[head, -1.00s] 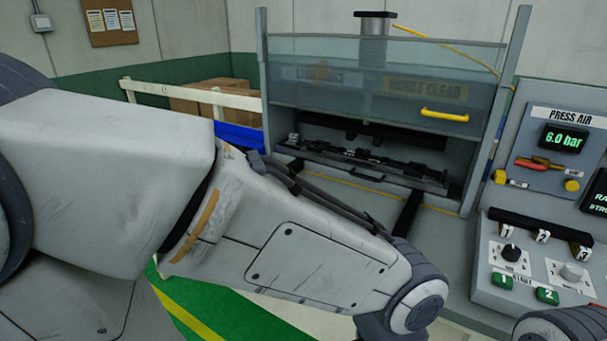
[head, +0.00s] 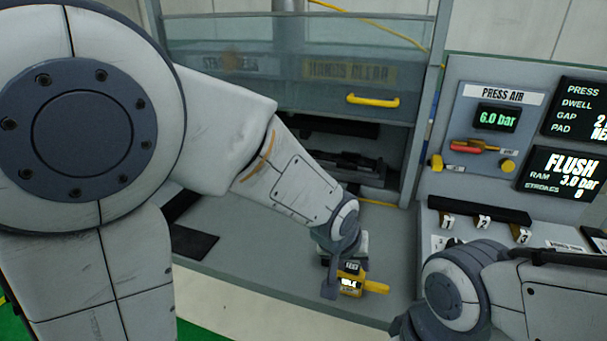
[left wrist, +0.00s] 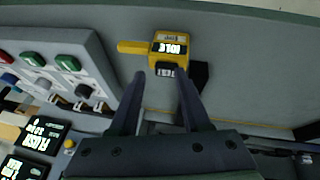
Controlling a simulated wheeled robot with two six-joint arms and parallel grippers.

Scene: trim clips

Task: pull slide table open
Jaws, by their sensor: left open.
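The slide table (head: 352,165) is a dark carriage inside the press opening, partly hidden behind my left arm. It appears to sit back under the press. My left gripper (head: 334,280) points down at the bench front, beside a small yellow device (head: 350,284) with a lit display and a yellow stub. In the left wrist view the gripper (left wrist: 158,76) is open, and the yellow device (left wrist: 170,44) lies just beyond and between its fingertips. I cannot tell whether they touch. My right arm enters at lower right; its gripper is out of view.
The clear guard with a yellow handle (head: 372,100) is raised above the opening. A control panel (head: 480,135) stands right of the press, with buttons that also show in the left wrist view (left wrist: 50,75). The grey bench (head: 235,225) is mostly bare left of my gripper.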

